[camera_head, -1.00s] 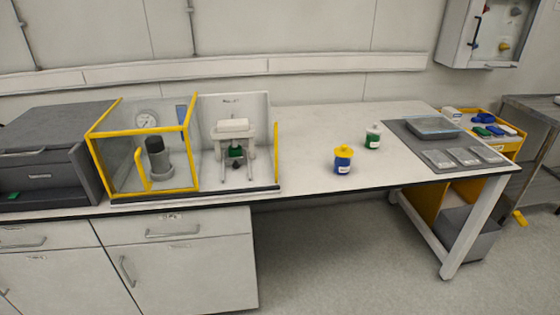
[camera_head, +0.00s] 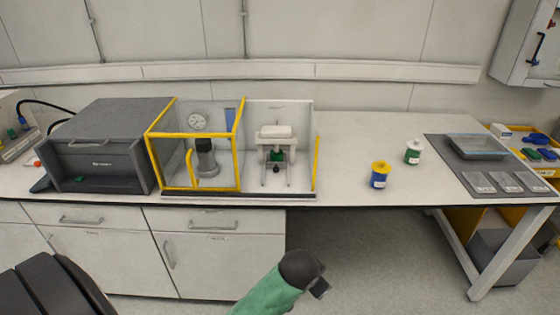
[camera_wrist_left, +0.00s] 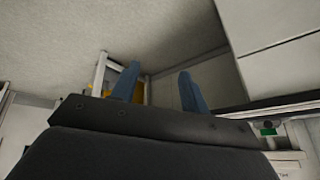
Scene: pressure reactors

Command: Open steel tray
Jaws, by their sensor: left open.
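The steel tray (camera_head: 478,147) is a shallow grey rectangular tray with a pale bluish top. It rests on a dark grey mat (camera_head: 447,160) at the right end of the bench in the head view. I cannot tell whether the bluish top is a lid or the inside. My left gripper (camera_wrist_left: 158,85) shows two blue fingers spread apart in the left wrist view, with nothing between them. It is well away from the tray. In the head view a green and black arm part (camera_head: 268,292) of mine is low at the bottom middle. My right gripper is not seen.
Three small plates (camera_head: 505,181) lie on the mat before the tray. A blue jar (camera_head: 379,178) and a green jar (camera_head: 413,154) stand left of it. A yellow-framed enclosure (camera_head: 193,160) and a grey oven-like box (camera_head: 98,160) fill the bench's left. A yellow bin (camera_head: 545,171) is far right.

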